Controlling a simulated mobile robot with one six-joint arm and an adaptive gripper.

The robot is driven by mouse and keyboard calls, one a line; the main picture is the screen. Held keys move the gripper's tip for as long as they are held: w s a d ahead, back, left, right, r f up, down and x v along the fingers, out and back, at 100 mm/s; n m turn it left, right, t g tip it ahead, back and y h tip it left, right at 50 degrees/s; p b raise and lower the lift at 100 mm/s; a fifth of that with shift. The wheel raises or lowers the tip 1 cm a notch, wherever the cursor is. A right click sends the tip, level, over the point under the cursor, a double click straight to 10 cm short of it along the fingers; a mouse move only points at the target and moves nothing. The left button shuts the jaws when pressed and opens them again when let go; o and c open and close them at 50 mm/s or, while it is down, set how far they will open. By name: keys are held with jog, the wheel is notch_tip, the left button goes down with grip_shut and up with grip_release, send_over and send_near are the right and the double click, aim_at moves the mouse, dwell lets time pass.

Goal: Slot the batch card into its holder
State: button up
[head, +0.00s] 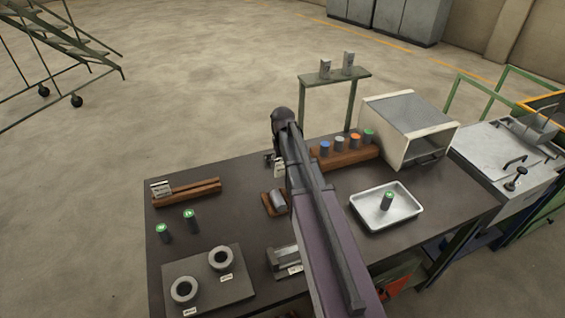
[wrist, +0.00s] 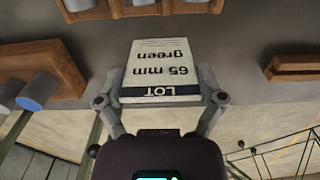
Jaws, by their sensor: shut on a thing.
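The batch card (wrist: 160,70) is white with a dark band and reads "LOT", "65 mm" and "green", upside down in the wrist view. My gripper (wrist: 161,98) is shut on it, with one finger at each side edge. In the head view the card (head: 279,170) shows as a small white patch beside my arm, above the back of the bench; my arm hides part of the gripper. A long wooden block (head: 190,191), which looks like the holder, lies at the bench's back left, apart from my gripper. A small white-and-dark plate stands at its left end.
A wooden rack (head: 345,156) holds several coloured-end billets right of my arm. A metal tray (head: 410,217) with a green-ended billet and an open box (head: 410,128) are further right. Two green-topped billets (head: 190,220) stand left. A wooden cradle (head: 268,207) lies near my arm.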

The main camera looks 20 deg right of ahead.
jog(key=shift+r+p, duration=1.55)
jog(key=shift+r, duration=0.15)
jog(key=shift+s, duration=0.2)
